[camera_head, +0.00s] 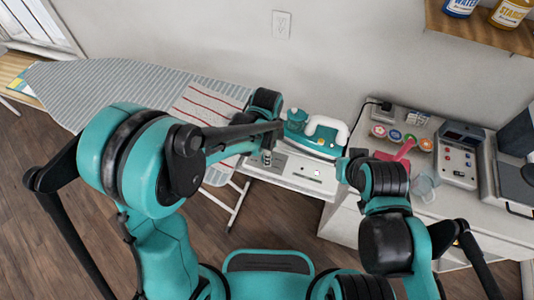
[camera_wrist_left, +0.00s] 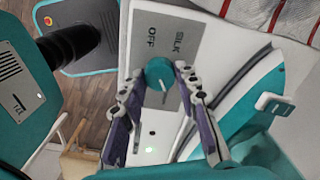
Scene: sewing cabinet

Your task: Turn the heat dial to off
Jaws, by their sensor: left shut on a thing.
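The heat dial is a round teal knob (camera_wrist_left: 159,71) on a grey panel (camera_wrist_left: 181,36) marked OFF and SILK in the left wrist view. My left gripper (camera_wrist_left: 160,80) has its two fingers on opposite sides of the knob and is shut on it. I cannot clearly tell which mark the dial points to. In the head view my left gripper (camera_head: 267,157) is over the white unit beside the iron (camera_head: 315,136), and it hides the dial. My right gripper (camera_head: 345,170) is near the cabinet's left edge; its fingers are too unclear to tell their state.
A striped ironing board (camera_head: 115,90) lies behind my left arm. The cabinet top (camera_head: 385,185) holds colored spools, a pink item (camera_head: 397,157), a clear cup (camera_head: 424,187) and a control box (camera_head: 458,155). A shelf (camera_head: 470,30) with bottles hangs at upper right.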

